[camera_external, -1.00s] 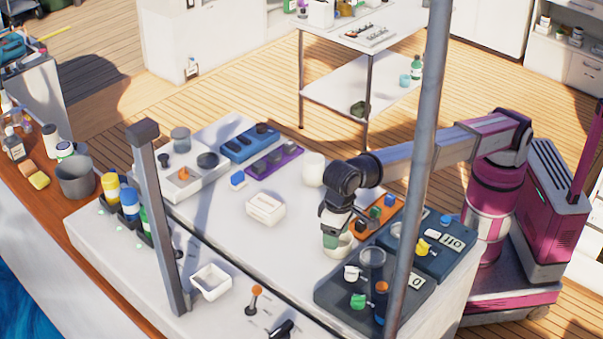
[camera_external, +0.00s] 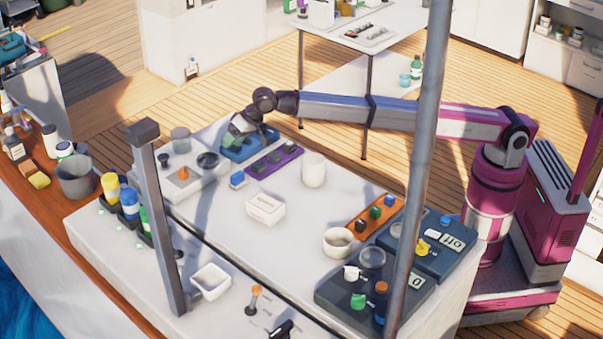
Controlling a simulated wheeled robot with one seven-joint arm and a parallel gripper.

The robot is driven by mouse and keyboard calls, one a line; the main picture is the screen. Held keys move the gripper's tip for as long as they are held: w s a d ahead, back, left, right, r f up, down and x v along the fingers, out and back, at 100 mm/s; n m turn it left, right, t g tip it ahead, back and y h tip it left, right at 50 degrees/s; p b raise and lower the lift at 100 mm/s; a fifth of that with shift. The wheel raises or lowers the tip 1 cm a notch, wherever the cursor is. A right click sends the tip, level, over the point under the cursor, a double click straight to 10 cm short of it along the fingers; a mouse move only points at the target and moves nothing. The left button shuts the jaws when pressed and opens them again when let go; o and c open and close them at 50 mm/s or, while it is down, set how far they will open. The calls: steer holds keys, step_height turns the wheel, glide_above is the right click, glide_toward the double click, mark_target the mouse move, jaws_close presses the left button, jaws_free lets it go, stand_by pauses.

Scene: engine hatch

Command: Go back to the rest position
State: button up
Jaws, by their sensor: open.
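My gripper (camera_external: 233,141) is at the far end of the white hatch top, with my arm stretched out to the left. It is over or just beside the blue tray (camera_external: 236,154). It appears small, and I cannot see between its fingers or tell whether it touches the tray. The hatch top (camera_external: 290,225) lies below my arm.
A purple tray (camera_external: 276,160), a white cup (camera_external: 313,170), a white box (camera_external: 266,208), a white bowl (camera_external: 338,242) and an orange tray (camera_external: 376,216) stand on the top. Dark panels (camera_external: 335,290) are at the right. A grey post (camera_external: 160,220) rises at the front left.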

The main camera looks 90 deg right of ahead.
steer(key=d+t+h, duration=0.1)
steer(key=d, duration=0.9)
steer(key=d+f+t+h, duration=0.1)
steer(key=d, duration=1)
steer(key=d+m+t+h, duration=0.1)
steer(key=d, duration=0.9)
steer(key=shift+s+d+f+t, duration=0.25)
steer(key=shift+s+d+t, duration=0.05)
steer(key=shift+s+d, duration=0.1)
steer(key=s+d+f, duration=0.3)
steer(key=d, duration=0.2)
steer(key=s+a+f+n+g, duration=0.2)
steer(key=s+a+f, duration=0.1)
steer(key=s+f, duration=0.55)
steer(key=s+a+f+n+g, duration=0.2)
steer(key=s+a+f, duration=0.5)
steer(key=s, duration=0.5)
steer(key=s+a+f+n+g+y, duration=0.1)
steer(key=s+a+f+g, duration=0.3)
steer(key=s+f, duration=0.7)
steer(key=s+a+f+n+g, duration=0.3)
steer(key=s+a+f, duration=0.6)
steer(key=s, duration=0.3)
steer(key=shift+s+a+f+y, duration=0.3)
steer(key=shift+s+a+f, duration=0.05)
steer(key=shift+f, duration=0.55)
